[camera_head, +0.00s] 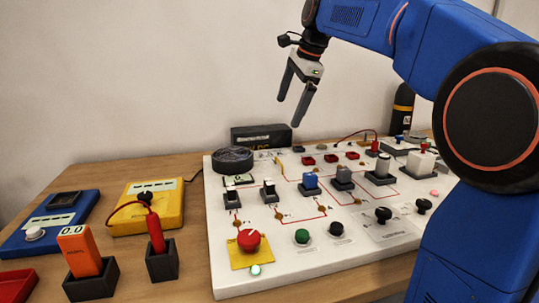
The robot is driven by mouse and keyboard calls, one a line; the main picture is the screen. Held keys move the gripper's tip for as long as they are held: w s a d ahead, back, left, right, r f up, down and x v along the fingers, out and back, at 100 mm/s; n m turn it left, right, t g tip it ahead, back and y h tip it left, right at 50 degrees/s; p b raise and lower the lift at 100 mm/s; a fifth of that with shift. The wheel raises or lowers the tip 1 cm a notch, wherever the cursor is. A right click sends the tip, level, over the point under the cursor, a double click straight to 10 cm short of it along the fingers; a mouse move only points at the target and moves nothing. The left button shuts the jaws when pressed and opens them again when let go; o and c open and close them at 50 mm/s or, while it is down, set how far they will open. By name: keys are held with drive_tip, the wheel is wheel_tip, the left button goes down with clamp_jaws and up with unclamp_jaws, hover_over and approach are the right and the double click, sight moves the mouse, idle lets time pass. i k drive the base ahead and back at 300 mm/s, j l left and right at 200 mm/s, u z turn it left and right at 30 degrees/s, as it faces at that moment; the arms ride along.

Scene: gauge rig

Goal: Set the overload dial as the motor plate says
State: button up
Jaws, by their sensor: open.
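A white panel (278,210) with red wiring lines lies on the wooden table. Two black knobs, one at the panel's right front (383,214) and one right of it (424,205), stand on pale labelled plates. I cannot tell which control is the overload dial. A dark box (262,136) with a small label stands behind the panel; I cannot tell if this label is the motor plate, and its print is too small to read. My gripper (289,124) is open and empty, fingers pointing down, high above the back of the panel and apart from everything.
A red mushroom button (248,240) on a yellow base, green button (302,236) and black button (336,229) line the front. An orange meter (80,252) and red probe (156,233) stand in dark holders at left. A yellow unit (148,208) and blue unit (48,223) lie behind them.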

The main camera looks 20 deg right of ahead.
sight(423, 204)
drive_tip(key=k, duration=1)
